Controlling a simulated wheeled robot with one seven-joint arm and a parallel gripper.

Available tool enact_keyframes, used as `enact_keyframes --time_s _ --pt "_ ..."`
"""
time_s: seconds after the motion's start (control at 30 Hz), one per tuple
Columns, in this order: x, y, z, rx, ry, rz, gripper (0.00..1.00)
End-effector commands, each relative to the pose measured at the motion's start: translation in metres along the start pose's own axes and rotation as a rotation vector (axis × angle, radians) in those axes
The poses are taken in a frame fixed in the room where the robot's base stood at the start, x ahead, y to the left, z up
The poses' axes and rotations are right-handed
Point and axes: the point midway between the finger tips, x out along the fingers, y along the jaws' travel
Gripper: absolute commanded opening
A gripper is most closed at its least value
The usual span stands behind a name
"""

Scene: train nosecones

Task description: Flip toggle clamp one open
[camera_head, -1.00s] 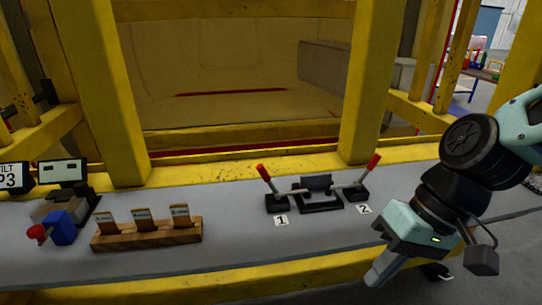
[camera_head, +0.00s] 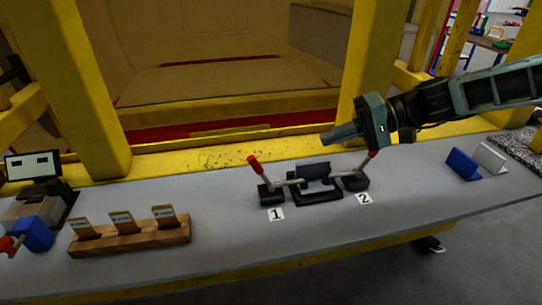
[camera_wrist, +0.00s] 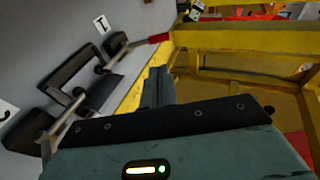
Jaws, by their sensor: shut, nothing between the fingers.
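Toggle clamp one (camera_head: 270,194) stands on the grey bench behind its label "1" (camera_head: 276,214). Its red-tipped handle (camera_head: 253,165) is raised and leans to the left, and its metal arm reaches towards the black fixture (camera_head: 315,186) in the middle. Toggle clamp two (camera_head: 355,182) is right of the fixture, its red handle partly behind my gripper. My gripper (camera_head: 325,138) is shut and empty, above and behind the fixture, pointing left. In the wrist view, the shut fingers (camera_wrist: 158,86) are apart from clamp one (camera_wrist: 116,45) and its red handle (camera_wrist: 159,38).
A wooden holder with several cards (camera_head: 130,237) and a blue block (camera_head: 34,233) are at the left. Blue and white pieces (camera_head: 474,160) stand at the right. A yellow post (camera_head: 358,65) rises close behind my gripper. The bench front is clear.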

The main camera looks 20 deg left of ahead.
Motion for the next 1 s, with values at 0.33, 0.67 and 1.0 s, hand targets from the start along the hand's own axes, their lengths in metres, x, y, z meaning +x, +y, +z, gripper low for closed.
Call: enact_keyframes --time_s 0.33,0.67,1.0 --pt "0.024 -0.002 0.001 0.001 -0.006 0.0 0.0" --pt "0.091 -0.003 0.002 0.002 -0.006 0.0 0.0" --pt "0.136 -0.001 0.001 0.001 -0.003 0.002 0.0"
